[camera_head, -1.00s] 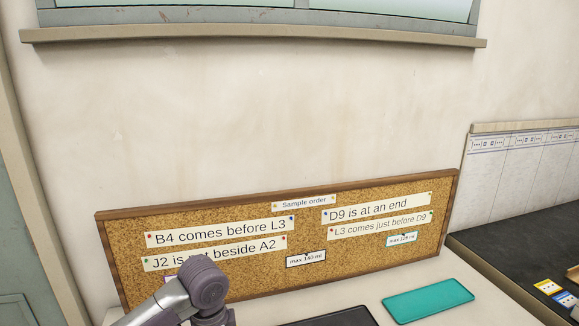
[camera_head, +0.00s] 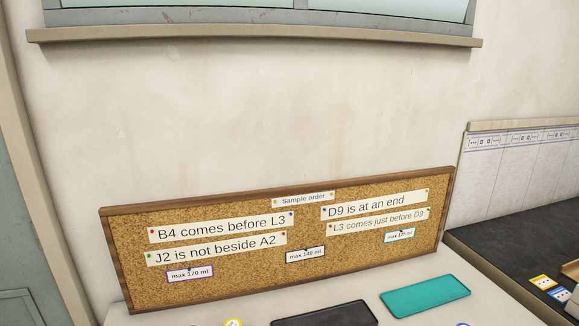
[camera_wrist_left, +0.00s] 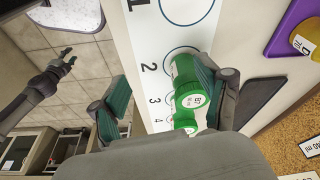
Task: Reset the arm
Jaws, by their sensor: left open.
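My left gripper (camera_wrist_left: 158,92) shows in the left wrist view with its two fingers wide apart. A bottle with a green cap (camera_wrist_left: 191,99) is close beside the right-hand finger, which partly covers it; whether they touch I cannot tell. A second green cap (camera_wrist_left: 184,122) shows just below it, partly hidden. They stand by a white strip (camera_wrist_left: 150,25) with numbered circles. A dark arm end with slim fingers, seemingly my right gripper (camera_wrist_left: 70,56), is over the floor at left. The head view shows no gripper.
A corkboard (camera_head: 240,258) with order notes leans at the wall. A teal mat (camera_head: 425,296) and a dark mat (camera_head: 325,315) lie before it. A purple mat (camera_wrist_left: 290,28) with a yellow-capped bottle (camera_wrist_left: 303,43) is at the wrist view's upper right. A dark counter (camera_head: 520,240) stands right.

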